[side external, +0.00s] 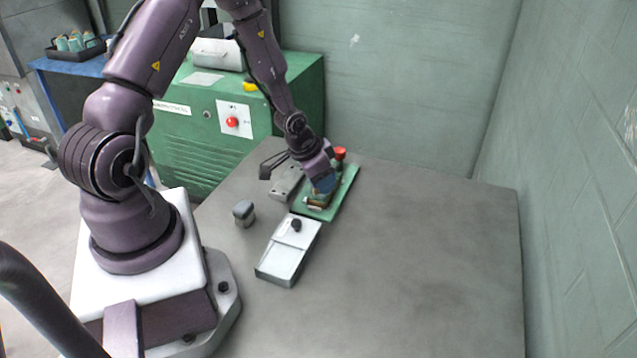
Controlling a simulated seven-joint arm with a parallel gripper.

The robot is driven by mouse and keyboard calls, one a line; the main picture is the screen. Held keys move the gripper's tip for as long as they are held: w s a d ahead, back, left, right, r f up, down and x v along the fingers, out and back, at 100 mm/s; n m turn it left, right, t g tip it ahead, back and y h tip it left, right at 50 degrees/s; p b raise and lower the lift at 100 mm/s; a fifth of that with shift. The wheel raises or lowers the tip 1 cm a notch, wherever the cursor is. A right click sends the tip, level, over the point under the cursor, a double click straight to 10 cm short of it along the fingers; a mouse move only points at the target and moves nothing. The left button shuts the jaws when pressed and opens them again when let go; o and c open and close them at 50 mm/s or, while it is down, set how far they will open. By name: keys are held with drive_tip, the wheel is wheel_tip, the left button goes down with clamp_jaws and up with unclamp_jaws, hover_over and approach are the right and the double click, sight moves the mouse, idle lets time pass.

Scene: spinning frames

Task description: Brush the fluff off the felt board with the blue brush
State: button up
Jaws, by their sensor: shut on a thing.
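My gripper (321,172) is at the far side of the grey table, low over a green board. It is shut on a small blue thing (325,185), which appears to be the blue brush; the fingers hide part of it. The green board (345,192) lies flat, probably the felt board. A tan and brown piece (315,203) sits on the board's near part, just below the blue thing. I cannot make out fluff at this size, nor whether the brush touches the board.
A red-topped item (340,153) stands at the board's far end. A grey block (286,183) lies left of the board. A pale box with a black knob (284,262) and a small grey knobbed piece (243,212) are nearer. The table's right side is clear, beside a wall.

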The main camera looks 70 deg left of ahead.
drive_tip(key=shift+w+a+f, duration=0.15)
drive_tip(key=shift+w+a, duration=0.65)
drive_tip(key=shift+a, duration=0.05)
drive_tip(key=shift+w+a+f, duration=0.1)
drive_tip(key=shift+w+a, duration=0.7)
drive_tip(key=shift+r, duration=3.05)
wheel_tip(320, 180, up, 3)
drive_tip(key=shift+f, duration=0.1)
drive_tip(key=shift+f, duration=3.35)
